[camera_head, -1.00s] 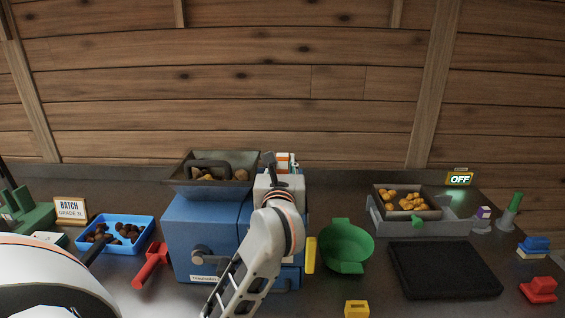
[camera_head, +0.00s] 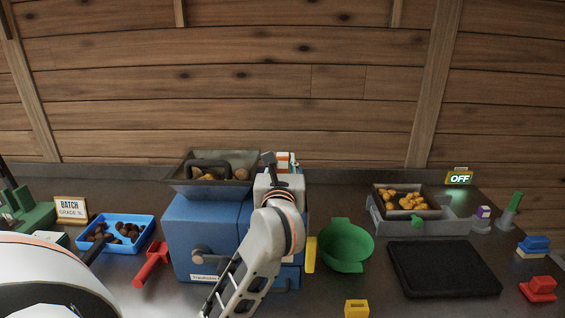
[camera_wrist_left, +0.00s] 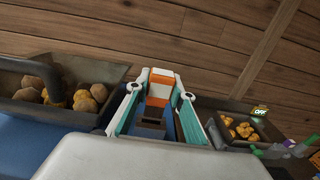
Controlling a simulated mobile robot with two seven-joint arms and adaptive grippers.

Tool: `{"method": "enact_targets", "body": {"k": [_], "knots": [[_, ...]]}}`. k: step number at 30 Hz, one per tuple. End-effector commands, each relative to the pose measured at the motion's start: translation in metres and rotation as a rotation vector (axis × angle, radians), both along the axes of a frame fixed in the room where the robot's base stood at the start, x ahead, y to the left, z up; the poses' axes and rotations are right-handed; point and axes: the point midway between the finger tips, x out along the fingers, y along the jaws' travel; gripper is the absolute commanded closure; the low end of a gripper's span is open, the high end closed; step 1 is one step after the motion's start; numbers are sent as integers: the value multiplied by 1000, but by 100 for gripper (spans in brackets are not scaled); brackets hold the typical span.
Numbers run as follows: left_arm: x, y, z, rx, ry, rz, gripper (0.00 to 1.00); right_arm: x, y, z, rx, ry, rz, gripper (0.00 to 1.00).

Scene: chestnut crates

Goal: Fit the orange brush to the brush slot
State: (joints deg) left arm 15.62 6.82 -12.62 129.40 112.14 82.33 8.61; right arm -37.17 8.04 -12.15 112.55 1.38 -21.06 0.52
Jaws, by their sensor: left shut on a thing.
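My left gripper (camera_head: 283,162) is over the back right of the blue machine (camera_head: 205,232), beside its metal hopper. In the left wrist view the teal-sided fingers (camera_wrist_left: 158,98) close around an orange and white piece, which looks like the orange brush (camera_wrist_left: 158,91). The wrist hides most of that piece in the head view. I cannot make out the brush slot; the arm and wrist cover part of the machine. My right gripper is not in view.
The hopper (camera_head: 246,184) holds chestnuts left of the gripper. A blue tray (camera_head: 111,248), red handle (camera_head: 151,265), green bowl (camera_head: 345,247), black mat (camera_head: 445,268) and grey chestnut crate (camera_head: 447,227) surround the machine. A yellow block (camera_head: 356,309) lies in front.

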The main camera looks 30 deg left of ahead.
Motion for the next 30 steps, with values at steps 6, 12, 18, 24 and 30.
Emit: {"method": "enact_targets", "body": {"k": [6, 12, 18, 24, 30], "knots": [[0, 0, 0, 1, -1, 0, 100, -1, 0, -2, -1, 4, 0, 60], [0, 0, 0, 1, -1, 0, 100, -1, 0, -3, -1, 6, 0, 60], [0, 0, 0, 1, -1, 0, 100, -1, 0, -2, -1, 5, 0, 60], [0, 0, -1, 1, -1, 0, 100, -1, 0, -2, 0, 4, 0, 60], [0, 0, -5, 1, -1, 0, 100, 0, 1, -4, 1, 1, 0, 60]]}}
